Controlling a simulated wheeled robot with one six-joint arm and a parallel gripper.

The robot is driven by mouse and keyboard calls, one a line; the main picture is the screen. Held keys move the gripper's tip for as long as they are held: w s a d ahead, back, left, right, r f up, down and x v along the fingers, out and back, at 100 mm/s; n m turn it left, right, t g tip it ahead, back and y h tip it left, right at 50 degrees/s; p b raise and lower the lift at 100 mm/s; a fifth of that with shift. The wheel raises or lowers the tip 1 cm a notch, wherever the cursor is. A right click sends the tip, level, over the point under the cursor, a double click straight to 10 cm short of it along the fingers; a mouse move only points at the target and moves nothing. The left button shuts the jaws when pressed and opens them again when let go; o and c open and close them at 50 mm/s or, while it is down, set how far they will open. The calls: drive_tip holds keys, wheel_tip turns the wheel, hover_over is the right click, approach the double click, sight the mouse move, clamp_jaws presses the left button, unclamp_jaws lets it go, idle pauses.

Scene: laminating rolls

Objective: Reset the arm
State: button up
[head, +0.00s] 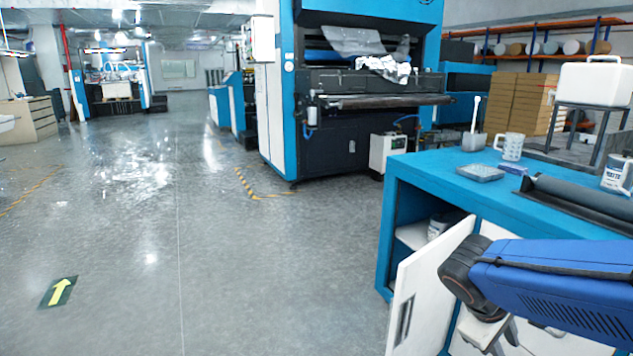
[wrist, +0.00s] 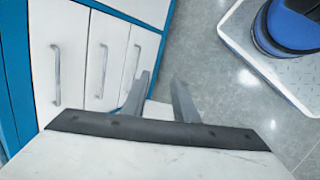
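My gripper (wrist: 161,82) shows in the wrist view with its two grey fingers apart and nothing between them. It points down beside white cabinet fronts with metal handles (wrist: 104,70), with grey floor beyond. In the head view my blue arm reaches in from the lower right, and the gripper is low beside the blue workbench, partly cut off by the bottom edge. A white cabinet door (head: 428,282) of the workbench (head: 425,165) stands swung open to the left of my gripper. Inside the open compartment a whitish container (head: 437,228) shows partly.
A large laminating machine (head: 350,100) stands behind. The floor at left is clear.

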drive_tip(key=s+a+r+m+t+y, duration=0.3)
drive_tip(key=s+a+m+y, duration=0.2)
drive_tip(key=a, duration=0.3)
drive_tip(key=shift+s+a+r+m+y, duration=0.3)
drive_tip(key=shift+s+a+m+y, duration=0.1)
drive_tip(key=shift+s+y, duration=0.25)
idle(0.5)
